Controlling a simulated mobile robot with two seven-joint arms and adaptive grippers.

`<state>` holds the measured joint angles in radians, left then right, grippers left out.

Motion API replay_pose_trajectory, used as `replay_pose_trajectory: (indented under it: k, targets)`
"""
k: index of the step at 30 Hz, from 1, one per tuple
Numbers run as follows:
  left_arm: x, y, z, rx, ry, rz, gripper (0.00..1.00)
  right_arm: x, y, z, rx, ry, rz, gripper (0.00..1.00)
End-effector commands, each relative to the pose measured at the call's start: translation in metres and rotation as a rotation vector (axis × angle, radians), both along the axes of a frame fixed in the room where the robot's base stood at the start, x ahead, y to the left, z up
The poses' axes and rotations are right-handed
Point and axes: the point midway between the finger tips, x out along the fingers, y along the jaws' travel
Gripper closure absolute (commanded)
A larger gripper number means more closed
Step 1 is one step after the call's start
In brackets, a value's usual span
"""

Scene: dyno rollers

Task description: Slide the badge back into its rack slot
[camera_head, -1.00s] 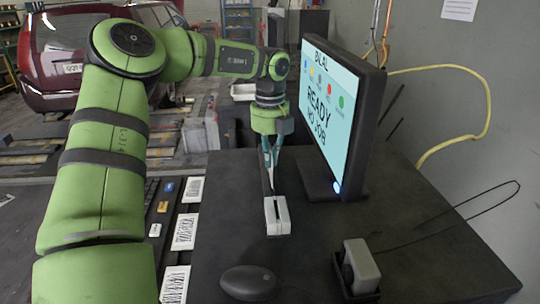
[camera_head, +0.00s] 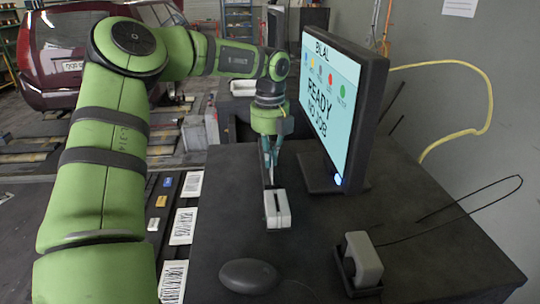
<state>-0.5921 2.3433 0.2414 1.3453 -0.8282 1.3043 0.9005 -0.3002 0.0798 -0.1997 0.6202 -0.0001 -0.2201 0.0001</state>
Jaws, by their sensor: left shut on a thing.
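My left gripper (camera_head: 269,158) points down over the dark desk, just behind a small white block with a dark slot along its top (camera_head: 278,208). Its fingers are close together. A thin thing seems to be between them, but it is too small to make out as the badge, and I cannot tell whether it touches the block. At the left of the desk is a dark strip, perhaps the rack, with white barcode cards (camera_head: 183,227) and small blue (camera_head: 167,182), yellow (camera_head: 161,201) and white (camera_head: 153,224) tags. My left arm hides part of it. My right gripper is not in view.
A monitor (camera_head: 330,95) reading "READY NO JOB" stands right of the gripper. A mouse (camera_head: 248,276) lies at the front, and a grey device in a dark holder (camera_head: 362,262) at the front right. The desk (camera_head: 225,210) is clear left of the block.

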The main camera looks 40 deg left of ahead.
Motion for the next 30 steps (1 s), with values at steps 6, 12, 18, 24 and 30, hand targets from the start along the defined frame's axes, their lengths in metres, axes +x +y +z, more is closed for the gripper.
replay_pose_trajectory:
  k: [6, 12, 18, 24, 30]
  targets:
    - [0.0, 0.0, -0.001, 0.0, 0.0, 0.0, 0.65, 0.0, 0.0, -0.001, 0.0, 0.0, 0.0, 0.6]
    - [0.0, 0.0, -0.001, 0.0, 0.0, 0.0, 0.65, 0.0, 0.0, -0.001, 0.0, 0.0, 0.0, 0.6]
    - [0.001, 0.0, 0.012, 0.003, -0.003, 0.001, 0.65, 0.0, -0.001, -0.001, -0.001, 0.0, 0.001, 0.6]
    - [0.001, 0.0, 0.051, 0.004, -0.006, 0.001, 0.65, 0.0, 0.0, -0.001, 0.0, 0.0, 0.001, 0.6]
    - [0.001, 0.0, 0.092, 0.002, -0.004, 0.0, 0.65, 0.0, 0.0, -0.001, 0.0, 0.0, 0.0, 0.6]
